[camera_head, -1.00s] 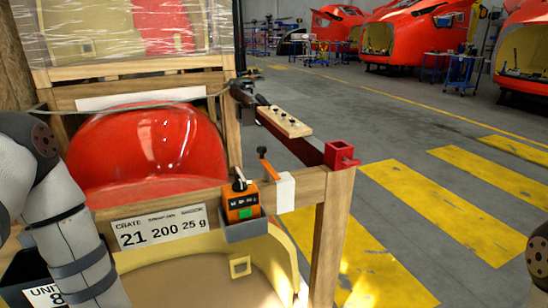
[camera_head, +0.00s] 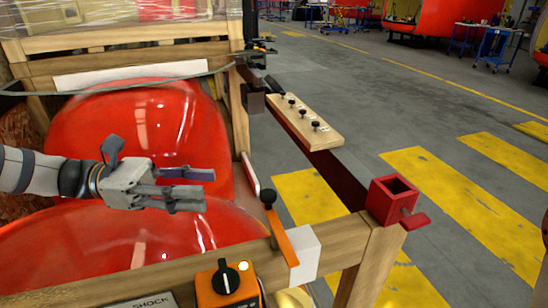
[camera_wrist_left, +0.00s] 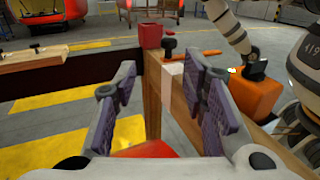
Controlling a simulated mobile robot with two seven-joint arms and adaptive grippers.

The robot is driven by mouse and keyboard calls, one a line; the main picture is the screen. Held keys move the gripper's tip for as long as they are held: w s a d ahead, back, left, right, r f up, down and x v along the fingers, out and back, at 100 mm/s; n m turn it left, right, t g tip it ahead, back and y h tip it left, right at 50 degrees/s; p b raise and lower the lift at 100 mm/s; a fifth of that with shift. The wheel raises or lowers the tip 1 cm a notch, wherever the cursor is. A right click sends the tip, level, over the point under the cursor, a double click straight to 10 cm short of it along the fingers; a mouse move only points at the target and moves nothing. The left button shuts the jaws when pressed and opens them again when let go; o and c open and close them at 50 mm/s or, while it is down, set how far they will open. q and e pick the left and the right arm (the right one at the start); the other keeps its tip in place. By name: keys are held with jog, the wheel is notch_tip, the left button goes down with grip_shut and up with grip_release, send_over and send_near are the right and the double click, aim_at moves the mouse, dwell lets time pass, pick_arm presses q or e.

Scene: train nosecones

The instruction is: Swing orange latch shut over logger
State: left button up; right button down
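The orange logger (camera_head: 226,285) with a black knob sits at the bottom of the head view, its lower part cut off. It also shows in the left wrist view (camera_wrist_left: 254,97). The orange latch (camera_head: 284,238) is a thin bar with a black knob, beside a white block (camera_head: 304,254) on the wooden rail. It points away from the logger and does not lie over it. In the left wrist view the latch (camera_wrist_left: 198,54) is ahead, beyond the fingers. My left gripper (camera_head: 198,188) is open and empty, left of the latch and apart from it. My right gripper is out of view.
A red square socket (camera_head: 392,199) tops the corner post. A wooden board with black knobs (camera_head: 304,120) lies beyond it. Large red nosecones (camera_head: 150,125) fill the left side. Open floor with yellow stripes (camera_head: 440,185) lies to the right.

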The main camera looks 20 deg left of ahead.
aim_at(269, 192)
pick_arm(q)
jog(key=x, duration=0.4)
jog(key=s+x, duration=0.1)
jog(key=x, duration=0.7)
jog(key=shift+s+d+r, duration=0.15)
jog(key=shift+s+d, duration=0.1)
jog(key=shift+w, duration=0.1)
grip_shut()
